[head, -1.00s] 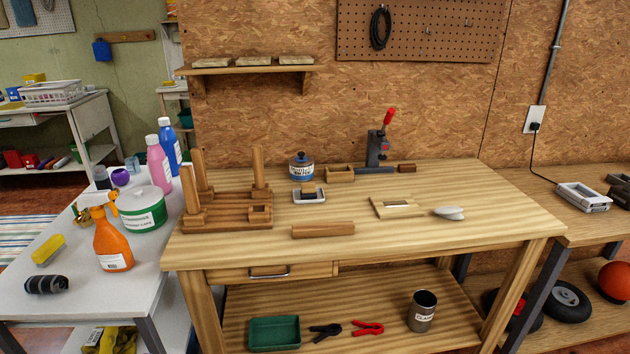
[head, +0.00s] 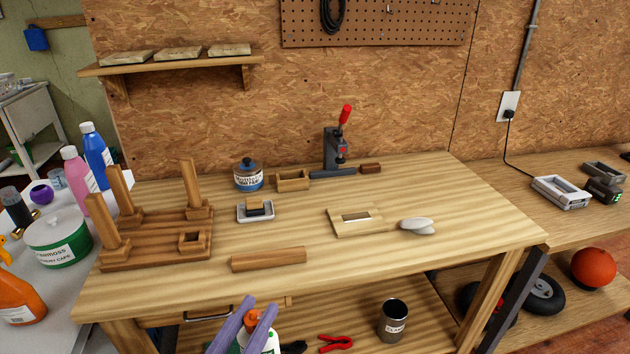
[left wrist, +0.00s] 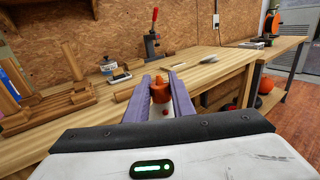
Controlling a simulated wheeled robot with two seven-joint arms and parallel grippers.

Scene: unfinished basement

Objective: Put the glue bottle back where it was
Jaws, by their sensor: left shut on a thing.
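The glue bottle (head: 262,343) is white with a green label and an orange cap, low in the head view in front of the workbench (head: 400,258). My left gripper (head: 260,308), with two purple fingers, is shut on it near the cap. The bottle's lower part is cut off by the picture edge. In the left wrist view the orange cap (left wrist: 160,90) shows between the fingers, with the bench beyond. My right gripper is in neither view.
The bench top carries a wooden frame with posts (head: 160,240), a blue-labelled jar (head: 248,178), a loose wood block (head: 268,260), a red-handled clamp (head: 337,150) and a brush (head: 417,225). A metal can (head: 394,320) stands on the lower shelf. The bench's front right is clear.

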